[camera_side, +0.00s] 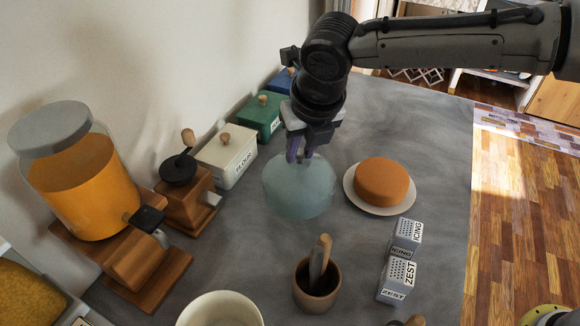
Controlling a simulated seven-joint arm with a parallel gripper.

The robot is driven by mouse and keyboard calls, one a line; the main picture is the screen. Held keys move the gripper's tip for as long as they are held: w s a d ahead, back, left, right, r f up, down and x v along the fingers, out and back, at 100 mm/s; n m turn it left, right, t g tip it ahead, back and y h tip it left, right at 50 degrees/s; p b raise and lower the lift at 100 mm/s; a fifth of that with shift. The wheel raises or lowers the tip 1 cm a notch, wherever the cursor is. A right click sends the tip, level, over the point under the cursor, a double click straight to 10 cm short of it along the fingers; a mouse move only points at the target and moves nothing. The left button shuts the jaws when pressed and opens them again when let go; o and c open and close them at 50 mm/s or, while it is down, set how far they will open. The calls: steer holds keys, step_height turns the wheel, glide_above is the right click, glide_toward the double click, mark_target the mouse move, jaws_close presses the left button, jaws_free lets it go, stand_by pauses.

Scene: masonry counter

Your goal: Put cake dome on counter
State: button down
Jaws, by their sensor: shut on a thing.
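The cake dome (298,190) is a pale, see-through bluish-green bowl shape, upside down, in the middle of the side view. My gripper (299,152) is above it, pointing down, with its fingers shut at the dome's top. The knob itself is hidden by the fingers. The dome is over the grey counter (245,245), left of the cake; whether its rim touches the counter is hard to tell. A round orange-brown cake (381,182) sits uncovered on a white plate (352,197).
Icing (405,236) and zest (396,280) shakers stand front right. A mortar with pestle (316,285) and a cream bowl (220,310) stand in front. Flour box (228,157), green box (261,115), grinder (186,190) and juice dispenser (85,185) line the wall.

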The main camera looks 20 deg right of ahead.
mark_target(290, 168)
steer(key=shift+w+a+f, duration=0.3)
steer(key=shift+w+f, duration=0.1)
steer(key=shift+f, duration=0.2)
steer(key=shift+w+a+f, duration=0.25)
steer(key=shift+w+f, duration=0.1)
steer(key=shift+f, duration=0.25)
steer(key=shift+w+a+f, duration=0.1)
steer(key=shift+f, duration=1.5)
steer(key=c, duration=0.7)
jaws_free()
steer(key=shift+f, duration=0.2)
steer(key=v, duration=1.2)
steer(key=shift+r, duration=0.2)
